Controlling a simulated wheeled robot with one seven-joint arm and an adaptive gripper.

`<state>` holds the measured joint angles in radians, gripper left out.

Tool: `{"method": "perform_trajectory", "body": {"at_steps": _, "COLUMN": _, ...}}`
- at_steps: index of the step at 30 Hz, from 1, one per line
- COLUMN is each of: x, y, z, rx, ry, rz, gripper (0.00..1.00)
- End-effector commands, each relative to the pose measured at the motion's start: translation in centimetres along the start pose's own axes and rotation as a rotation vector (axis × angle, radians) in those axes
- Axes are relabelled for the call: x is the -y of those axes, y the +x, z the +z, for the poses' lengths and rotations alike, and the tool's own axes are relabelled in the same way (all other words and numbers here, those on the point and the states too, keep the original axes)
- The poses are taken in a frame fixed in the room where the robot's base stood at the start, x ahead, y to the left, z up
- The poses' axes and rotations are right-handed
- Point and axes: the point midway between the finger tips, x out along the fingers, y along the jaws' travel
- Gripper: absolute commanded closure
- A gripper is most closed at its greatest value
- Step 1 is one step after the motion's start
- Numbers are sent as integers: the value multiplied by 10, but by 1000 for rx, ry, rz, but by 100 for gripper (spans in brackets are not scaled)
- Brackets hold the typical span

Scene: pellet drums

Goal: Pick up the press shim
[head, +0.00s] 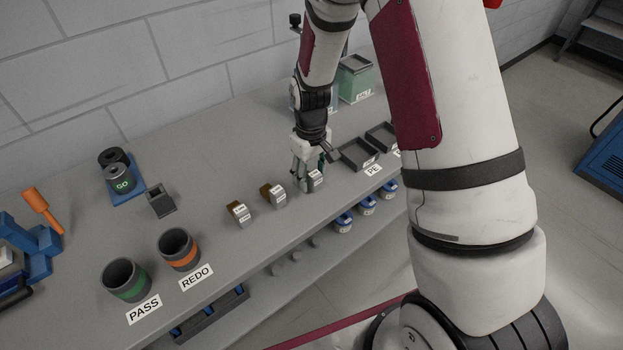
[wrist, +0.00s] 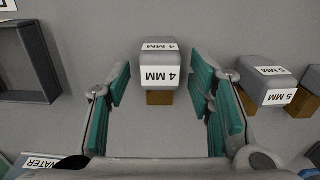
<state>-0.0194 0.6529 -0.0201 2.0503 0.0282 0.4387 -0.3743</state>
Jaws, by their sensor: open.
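Several small grey blocks on brown bases stand in a row on the bench; they look like shims with printed sizes. The one labelled 4 MM (wrist: 163,72) sits between my fingers in the wrist view, and it shows under my gripper in the head view (head: 316,183). My gripper (head: 309,174) is open, its green-padded fingers on either side of the block with a gap at each side in the wrist view (wrist: 160,88). A 5 MM block (wrist: 266,82) stands to the right there. In the head view, two other blocks (head: 273,196) (head: 238,213) stand left of my gripper. No visible label reads "press shim".
Dark trays (head: 358,154) (head: 382,136) lie right of my gripper; one shows at left in the wrist view (wrist: 45,60). The PASS cup (head: 125,280), REDO cup (head: 180,250) and GO gauge (head: 118,182) stand left. A green container (head: 355,82) stands behind. The bench middle is clear.

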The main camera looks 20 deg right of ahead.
Motion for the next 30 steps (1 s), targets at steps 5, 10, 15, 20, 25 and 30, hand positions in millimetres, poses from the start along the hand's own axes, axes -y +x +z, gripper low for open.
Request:
{"method": "perform_trajectory", "body": {"at_steps": 5, "x": 0, "y": 4, "z": 0, "rx": -1, "ry": 0, "rz": 0, "gripper": 52}}
{"method": "perform_trajectory", "body": {"at_steps": 10, "x": 0, "y": 3, "z": 0, "rx": 0, "ry": 0, "rz": 0, "gripper": 65}}
{"method": "perform_trajectory", "body": {"at_steps": 15, "x": 0, "y": 3, "z": 0, "rx": 0, "ry": 0, "rz": 0, "gripper": 100}}
{"method": "perform_trajectory", "body": {"at_steps": 20, "x": 0, "y": 3, "z": 0, "rx": -1, "ry": 0, "rz": 0, "gripper": 100}}
{"method": "perform_trajectory", "body": {"at_steps": 25, "x": 0, "y": 2, "z": 0, "rx": -1, "ry": 0, "rz": 0, "gripper": 100}}
{"method": "perform_trajectory", "body": {"at_steps": 30, "x": 0, "y": -5, "z": -1, "rx": -2, "ry": 0, "rz": 0, "gripper": 100}}
